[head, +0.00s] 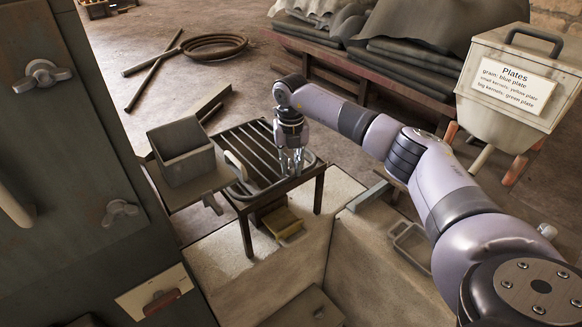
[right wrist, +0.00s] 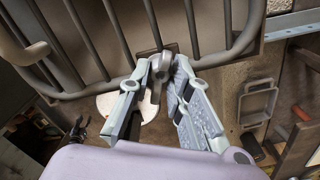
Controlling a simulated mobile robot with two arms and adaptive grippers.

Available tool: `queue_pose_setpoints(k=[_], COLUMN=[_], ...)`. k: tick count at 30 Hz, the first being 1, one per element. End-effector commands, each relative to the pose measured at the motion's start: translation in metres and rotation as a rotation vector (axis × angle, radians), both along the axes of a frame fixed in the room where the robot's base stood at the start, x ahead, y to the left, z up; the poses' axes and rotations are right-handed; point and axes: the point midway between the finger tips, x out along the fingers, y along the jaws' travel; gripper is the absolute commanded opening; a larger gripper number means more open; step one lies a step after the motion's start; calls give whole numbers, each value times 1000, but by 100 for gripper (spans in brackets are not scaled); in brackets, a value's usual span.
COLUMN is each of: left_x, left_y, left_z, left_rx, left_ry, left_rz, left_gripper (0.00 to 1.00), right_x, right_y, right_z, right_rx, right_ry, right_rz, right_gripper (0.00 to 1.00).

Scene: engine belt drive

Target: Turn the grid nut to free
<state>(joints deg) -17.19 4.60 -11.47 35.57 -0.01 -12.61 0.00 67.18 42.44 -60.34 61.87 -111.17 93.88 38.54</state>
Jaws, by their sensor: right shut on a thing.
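The grid (head: 252,150), a frame of dark metal bars, lies on a low table-like stand in the head view. It also fills the top of the right wrist view (right wrist: 92,35). The grid nut (right wrist: 158,64) is a small grey metal piece at the grid's near edge, between the fingertips in the right wrist view. My right gripper (head: 291,172) points down at the grid's right edge and is shut on the nut. The fingers partly cover the nut, and in the head view it is hidden. My left gripper is not in view.
A dark cabinet with wing nuts (head: 42,76) stands at the left. A square box (head: 184,152) stands left of the grid. A bin labelled Plates (head: 515,85) is at the right. A yellow piece (head: 282,222) lies under the grid. A hose coil (head: 213,47) lies behind.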

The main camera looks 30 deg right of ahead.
Motion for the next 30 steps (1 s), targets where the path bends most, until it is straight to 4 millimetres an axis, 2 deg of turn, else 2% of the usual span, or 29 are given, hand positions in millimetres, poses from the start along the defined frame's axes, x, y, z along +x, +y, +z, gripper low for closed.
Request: queue_pose_setpoints(k=[15,30], left_x=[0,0], left_y=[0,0], left_z=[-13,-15], left_rx=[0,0], left_ry=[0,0], left_rz=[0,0], left_gripper=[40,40], right_x=[1,1], right_y=[-1,-1], right_z=[1,2], right_rx=[-2,-1], right_ry=[-4,-5], right_rz=[399,516], right_gripper=[0,0])
